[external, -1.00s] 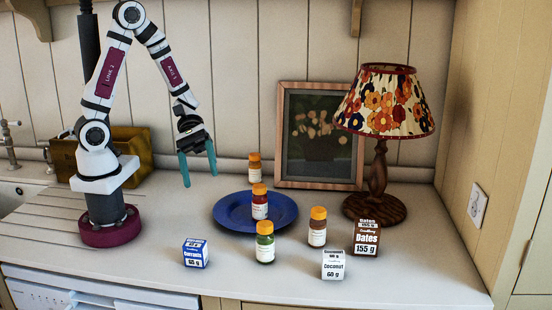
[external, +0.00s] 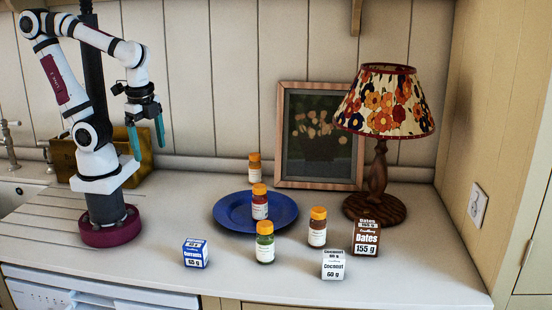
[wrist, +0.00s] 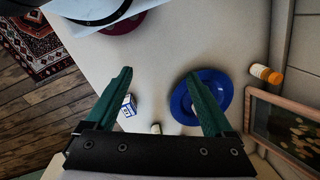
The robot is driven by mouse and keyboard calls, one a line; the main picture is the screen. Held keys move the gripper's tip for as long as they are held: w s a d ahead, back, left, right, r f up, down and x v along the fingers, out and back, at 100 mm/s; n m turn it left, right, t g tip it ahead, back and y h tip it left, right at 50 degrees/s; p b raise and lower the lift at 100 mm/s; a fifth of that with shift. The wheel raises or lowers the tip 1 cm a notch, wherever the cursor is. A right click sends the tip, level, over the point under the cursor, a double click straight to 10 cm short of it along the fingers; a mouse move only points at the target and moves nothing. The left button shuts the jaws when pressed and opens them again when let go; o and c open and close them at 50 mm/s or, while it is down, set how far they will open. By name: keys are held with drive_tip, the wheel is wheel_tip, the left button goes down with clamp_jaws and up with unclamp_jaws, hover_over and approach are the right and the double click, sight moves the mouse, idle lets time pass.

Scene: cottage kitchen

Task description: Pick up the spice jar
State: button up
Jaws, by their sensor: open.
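Several spice jars with orange caps and pale labels stand upright on the counter in the external view. One jar (external: 254,168) is behind the blue plate (external: 231,217), and a red-brown one (external: 260,204) stands on the plate. A green one (external: 265,245) is in front of the plate, and a brown one (external: 317,229) is to its right. My gripper (external: 148,145) is open and empty, high above the counter to the left of the jars. In the wrist view, the rear jar (wrist: 265,75) shows right of the plate (wrist: 182,102); the gripper's right finger covers part of the plate.
A blue-and-white Currants box (external: 195,254), a white Coconut box (external: 333,265) and a brown Dates box (external: 366,238) stand near the front. A framed picture (external: 319,182) and a floral lamp (external: 385,105) stand behind. The counter between my base and the plate is clear.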

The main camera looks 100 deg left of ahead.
drive_tip(key=w+d+r+n, duration=0.1)
drive_tip(key=w+n, duration=0.3)
drive_tip(key=w, duration=0.2)
drive_tip(key=w+d+r+n, duration=0.2)
drive_tip(key=w+n, duration=0.1)
drive_tip(key=w, duration=0.3)
drive_tip(key=n+h, duration=0.2)
drive_tip(key=n, duration=1)
hover_over(268, 228)
drive_tip(key=a, duration=0.1)
wheel_tip(268, 228, down, 6)
drive_tip(key=shift+n, duration=0.3)
drive_tip(key=f, duration=1)
drive_tip(key=a+f, duration=0.1)
drive_tip(key=f, duration=0.4)
drive_tip(key=shift+s+f, duration=0.2)
drive_tip(key=shift+f, duration=0.05)
clamp_jaws()
